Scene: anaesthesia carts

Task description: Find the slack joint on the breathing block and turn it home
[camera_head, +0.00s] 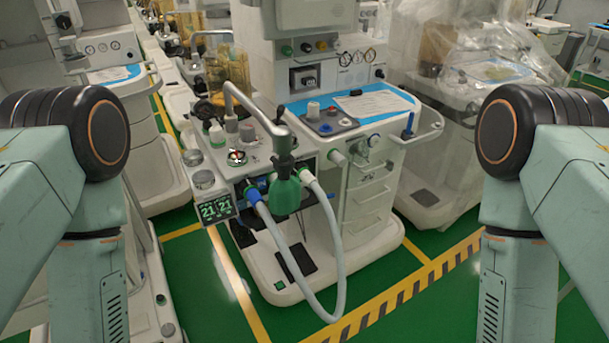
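The breathing block (238,178) is on the left front of the anaesthesia cart ahead of me. A blue joint (252,193) on its front carries one end of a pale looped hose (334,290). I cannot tell from here which joint is slack. My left arm stands at the left edge and my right arm at the right edge. Both grippers are out of view.
The cart's worktop (361,106) holds a blue-edged sheet and knobs. Plastic-covered carts (467,90) stand at the right, others at the left. Green floor with yellow-black striped tape (408,290) lies open in front.

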